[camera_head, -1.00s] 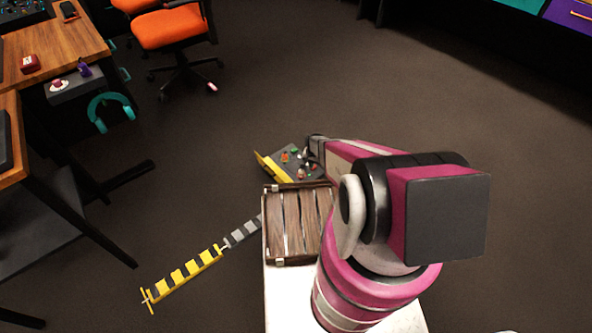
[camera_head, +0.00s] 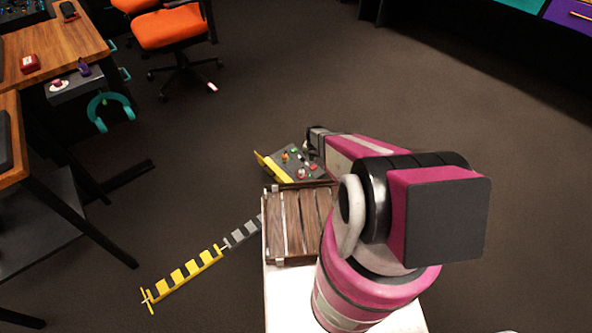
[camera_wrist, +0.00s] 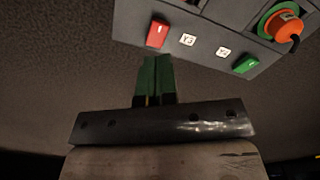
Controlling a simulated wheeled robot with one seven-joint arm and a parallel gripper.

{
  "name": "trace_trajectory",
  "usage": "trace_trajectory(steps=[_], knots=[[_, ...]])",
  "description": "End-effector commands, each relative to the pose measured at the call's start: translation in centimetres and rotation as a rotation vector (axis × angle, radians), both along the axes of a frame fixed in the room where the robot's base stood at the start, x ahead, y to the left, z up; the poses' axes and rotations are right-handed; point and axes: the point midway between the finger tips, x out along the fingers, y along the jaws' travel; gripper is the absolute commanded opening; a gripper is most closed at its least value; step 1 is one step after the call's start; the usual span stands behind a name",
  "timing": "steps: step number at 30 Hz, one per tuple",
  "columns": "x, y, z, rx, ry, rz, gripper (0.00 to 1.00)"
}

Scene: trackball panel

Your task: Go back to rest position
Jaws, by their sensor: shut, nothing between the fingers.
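My gripper (camera_wrist: 154,78) is shut and empty in the wrist view, its two green fingers side by side. Its fingertips point toward the edge of the grey trackball panel (camera_wrist: 205,58) and look apart from it, though the exact gap is hard to judge. The panel carries a red rocker switch (camera_wrist: 157,33), a green rocker switch (camera_wrist: 246,64) and an orange trackball-like knob with a green ring (camera_wrist: 284,27). In the head view, the panel (camera_head: 306,171) with its yellow side lies beyond the wooden crate, and my arm's end is at its right; the fingers are hidden there.
A wooden slatted crate (camera_head: 299,222) stands in front of the panel. A yellow and grey striped bar (camera_head: 185,274) extends to the left. Wooden desks (camera_head: 55,45) and an orange chair (camera_head: 170,28) are at upper left. The floor on the right is open.

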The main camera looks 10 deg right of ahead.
Motion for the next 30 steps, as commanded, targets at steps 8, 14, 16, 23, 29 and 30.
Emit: trace_trajectory(steps=[8, 14, 16, 23, 29, 30], knots=[[0.0, 0.0, 0.0, 0.0, 0.0, 0.0, 0.0], [-1.0, 0.0, 3.2, 0.0, -0.001, 0.024, 0.0], [-1.6, 0.0, 5.6, 0.0, -0.003, 0.045, 0.0], [-4.5, 0.0, 14.3, 0.0, -0.005, 0.128, 0.0], [-7.5, 0.0, 21.3, 0.0, -0.005, 0.2, 0.0], [-8.1, 0.0, 22.7, -0.001, -0.006, 0.215, 0.0]])
